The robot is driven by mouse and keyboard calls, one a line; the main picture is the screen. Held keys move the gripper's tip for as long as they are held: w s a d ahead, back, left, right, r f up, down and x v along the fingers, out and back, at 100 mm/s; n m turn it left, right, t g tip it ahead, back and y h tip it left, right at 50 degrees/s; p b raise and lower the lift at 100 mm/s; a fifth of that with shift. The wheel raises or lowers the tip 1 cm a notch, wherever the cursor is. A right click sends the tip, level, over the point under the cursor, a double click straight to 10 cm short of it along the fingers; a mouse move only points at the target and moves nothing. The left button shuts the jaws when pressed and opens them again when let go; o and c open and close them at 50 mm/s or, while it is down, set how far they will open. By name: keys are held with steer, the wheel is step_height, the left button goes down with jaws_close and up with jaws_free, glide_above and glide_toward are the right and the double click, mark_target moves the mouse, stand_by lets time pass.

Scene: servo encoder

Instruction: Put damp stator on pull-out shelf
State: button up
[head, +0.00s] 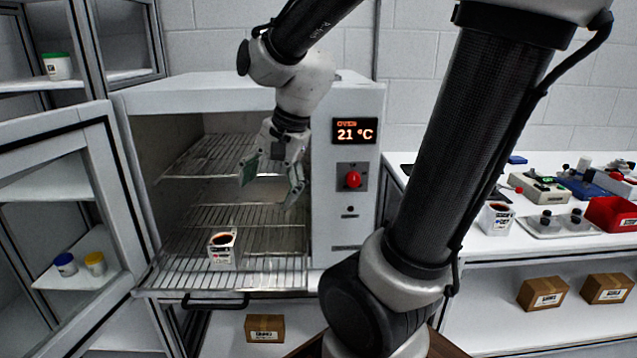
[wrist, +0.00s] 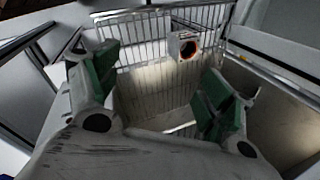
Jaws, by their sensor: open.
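A small white block with a dark round opening edged in red-orange, which looks like a stator, stands upright on the pull-out wire shelf (head: 275,263) of the oven. This stator (head: 222,249) is toward the shelf's left front; it also shows in the wrist view (wrist: 184,46), on the wire bars. My gripper (head: 270,188) is open and empty, pointing down in front of the oven's opening, above and to the right of the stator and apart from it. A similar white block (head: 496,218) stands on the right bench. I cannot tell dampness from the pictures.
The oven (head: 235,96) reads 21 °C and its front is open. Further wire racks lie inside. A glass-doored cabinet with jars stands left. The right bench holds a tray (head: 560,228), a red bin (head: 612,214) and instruments. Boxes sit below.

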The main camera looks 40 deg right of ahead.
steer(key=s+d+r+n+h, duration=0.1)
steer(key=s+d+n, duration=0.1)
steer(key=s+n, duration=0.3)
steer(key=s+d+r+n+h, duration=0.1)
steer(key=s+d+r+n, duration=0.1)
steer(key=s+n, duration=0.4)
steer(key=shift+d+r+n+t, duration=0.3)
steer(key=shift+d+t, duration=0.1)
steer(key=shift+d, duration=0.3)
